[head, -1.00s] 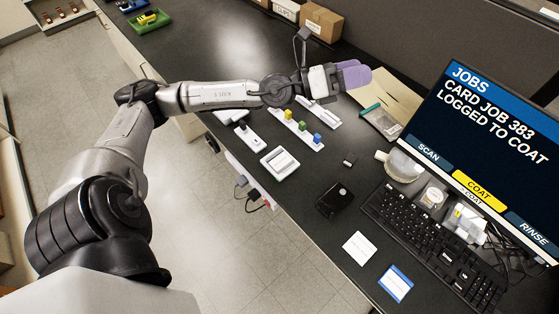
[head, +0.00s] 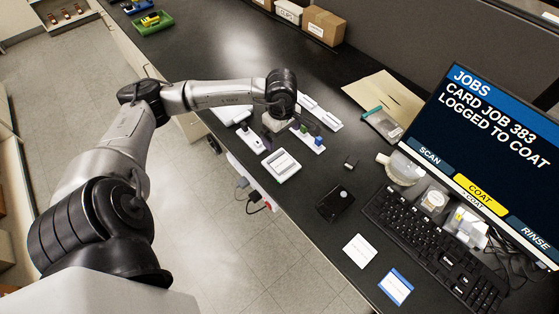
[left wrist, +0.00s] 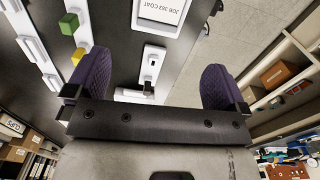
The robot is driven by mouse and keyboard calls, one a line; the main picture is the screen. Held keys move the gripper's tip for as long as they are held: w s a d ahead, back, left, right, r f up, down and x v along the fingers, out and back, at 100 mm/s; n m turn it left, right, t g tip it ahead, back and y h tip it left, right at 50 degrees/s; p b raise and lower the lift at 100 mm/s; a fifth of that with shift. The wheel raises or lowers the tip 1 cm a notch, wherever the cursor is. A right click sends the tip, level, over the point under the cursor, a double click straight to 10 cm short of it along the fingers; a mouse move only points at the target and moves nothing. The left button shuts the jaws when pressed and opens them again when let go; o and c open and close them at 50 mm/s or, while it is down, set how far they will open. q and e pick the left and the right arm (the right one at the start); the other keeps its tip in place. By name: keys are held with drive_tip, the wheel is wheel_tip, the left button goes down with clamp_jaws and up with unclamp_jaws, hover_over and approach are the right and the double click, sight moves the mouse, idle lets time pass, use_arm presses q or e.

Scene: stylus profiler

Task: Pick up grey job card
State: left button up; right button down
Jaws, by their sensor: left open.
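A pale card printed JOB 383 COAT (left wrist: 162,10) shows at the top of the left wrist view. It seems to lie in the white tray (head: 271,176) in the head view. A white card (head: 359,250) and a blue-edged card (head: 396,286) lie on the bench by the keyboard; I cannot tell which card is the grey one. My left gripper (head: 286,137) points down above the white racks behind the tray. Its purple fingers stand wide apart in the left wrist view (left wrist: 154,80), with nothing held. My right gripper is out of view.
A white rack with coloured blocks (head: 311,141) stands close by my left gripper. A black box (head: 335,203), keyboard (head: 430,247) and monitor (head: 490,150) are to the right. The bench's front edge is near the tray.

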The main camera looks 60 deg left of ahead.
sight(281, 163)
use_arm(q)
drive_tip(key=shift+m, duration=0.3)
wheel_tip(281, 163, down, 14)
drive_tip(key=shift+r+p, duration=0.1)
drive_tip(key=shift+p, duration=0.5)
drive_tip(key=shift+c, duration=0.2)
drive_tip(key=c, duration=0.8)
drive_tip(key=shift+c, duration=0.2)
drive_tip(key=shift+r, duration=0.15)
